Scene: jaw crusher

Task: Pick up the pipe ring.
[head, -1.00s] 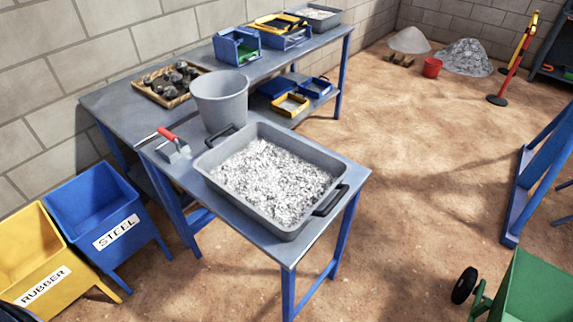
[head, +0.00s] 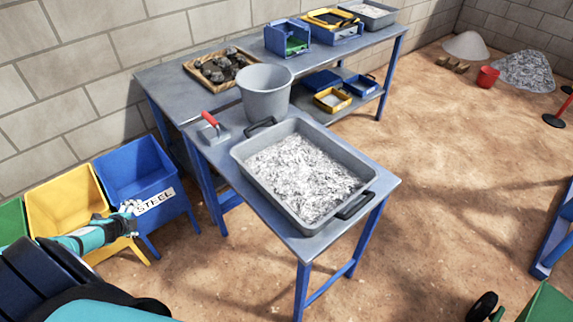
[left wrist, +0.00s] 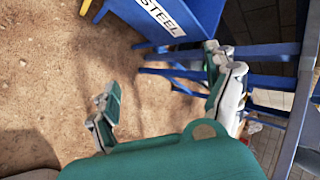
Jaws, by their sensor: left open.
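I cannot make out a pipe ring in either view. My left gripper (head: 127,219) is at the lower left of the head view, in front of the yellow and blue bins and well left of the table. In the left wrist view its two fingers stand wide apart, and the gap between them (left wrist: 165,82) is empty, with sandy floor behind. The grey tray (head: 357,164) of shredded pale material stands on the near table. Anything buried in that material is hidden. My right gripper does not show.
A crate of dark lumps (head: 222,66) is behind. The blue STEEL bin (head: 135,174) and yellow bin (head: 65,200) stand left of the table (head: 320,243). Open sandy floor lies to the right.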

